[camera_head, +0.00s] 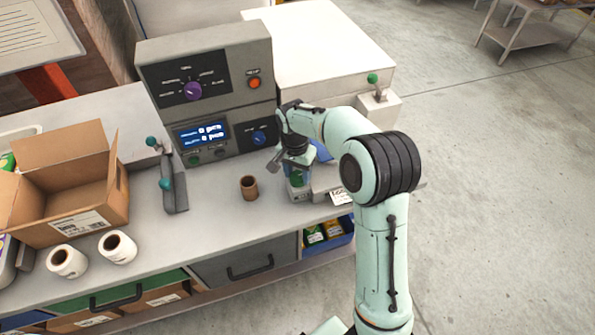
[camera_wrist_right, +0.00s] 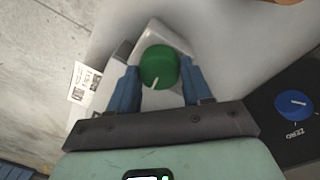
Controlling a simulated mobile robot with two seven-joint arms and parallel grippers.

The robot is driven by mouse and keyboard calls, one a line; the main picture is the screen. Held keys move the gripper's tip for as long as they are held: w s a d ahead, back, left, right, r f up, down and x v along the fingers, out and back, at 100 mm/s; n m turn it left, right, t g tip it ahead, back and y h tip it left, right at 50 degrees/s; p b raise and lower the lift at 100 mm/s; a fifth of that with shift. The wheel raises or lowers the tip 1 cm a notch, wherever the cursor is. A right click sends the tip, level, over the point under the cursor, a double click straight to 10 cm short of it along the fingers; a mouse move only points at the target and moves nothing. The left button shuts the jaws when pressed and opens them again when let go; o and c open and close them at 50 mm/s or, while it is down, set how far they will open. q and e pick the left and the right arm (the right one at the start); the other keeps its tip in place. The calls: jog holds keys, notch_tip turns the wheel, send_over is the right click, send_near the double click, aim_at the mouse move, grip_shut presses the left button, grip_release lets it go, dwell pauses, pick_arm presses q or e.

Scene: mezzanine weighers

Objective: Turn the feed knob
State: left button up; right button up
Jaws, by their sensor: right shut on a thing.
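The feed knob appears to be the green round knob (camera_wrist_right: 158,67) with a white pointer line, seen in the right wrist view on a light-coloured housing. Its pointer runs from the middle toward the bottom of that view. My right gripper (camera_wrist_right: 156,84) has a blue finger on each side of the knob and is shut on it. In the head view, my right gripper (camera_head: 289,168) reaches down over the small pale housing (camera_head: 299,193) at the front right of the bench, and the knob is mostly hidden there. My left gripper is not in view.
Behind stands a grey console (camera_head: 207,65) with a purple knob (camera_head: 193,91), an orange button (camera_head: 254,83) and a blue knob (camera_head: 258,137). A brown cup (camera_head: 249,187) stands left of my gripper. An open carton (camera_head: 70,190) and white rolls (camera_head: 118,247) occupy the left.

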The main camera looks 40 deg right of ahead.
aim_at(295, 174)
dwell(0.3)
jog(key=o, duration=1)
jog(key=shift+o, duration=0.2)
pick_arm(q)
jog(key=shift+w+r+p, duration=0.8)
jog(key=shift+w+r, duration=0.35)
pick_arm(e)
notch_tip(295, 174, up, 14)
jog(key=shift+w+a+f, duration=0.15)
jog(key=shift+w+f, duration=0.1)
jog(key=shift+w, duration=0.15)
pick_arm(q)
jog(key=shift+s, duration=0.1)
pick_arm(e)
jog(key=shift+f, duration=0.1)
